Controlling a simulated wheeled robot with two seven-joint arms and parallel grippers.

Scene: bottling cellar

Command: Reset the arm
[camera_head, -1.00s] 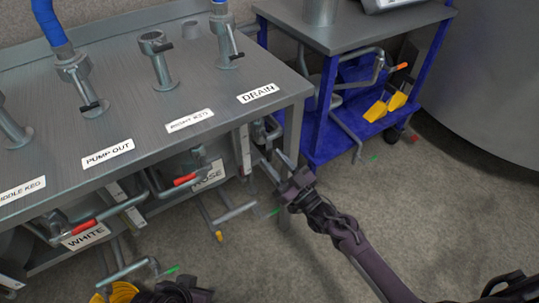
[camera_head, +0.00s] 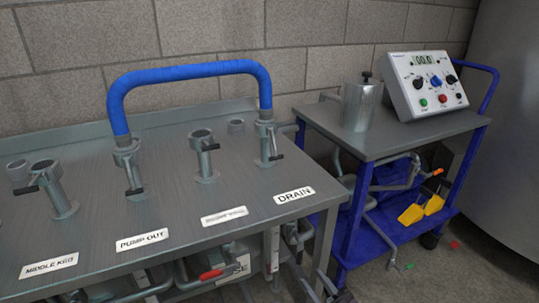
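My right gripper (camera_head: 326,285) shows only in part at the bottom edge of the head view, in front of the bench's right end. Its fingertips are small and partly cut off, so I cannot tell whether they are open or shut. I see nothing held in it. The rest of my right arm is out of the picture. My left gripper is not in view.
A steel bench (camera_head: 100,220) carries upright pipe stubs with valves. A blue hose (camera_head: 190,68) arches from the PUMP OUT stub to the DRAIN stub. A blue-framed cart (camera_head: 400,140) at right holds a control box (camera_head: 428,82) and a steel canister (camera_head: 360,107).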

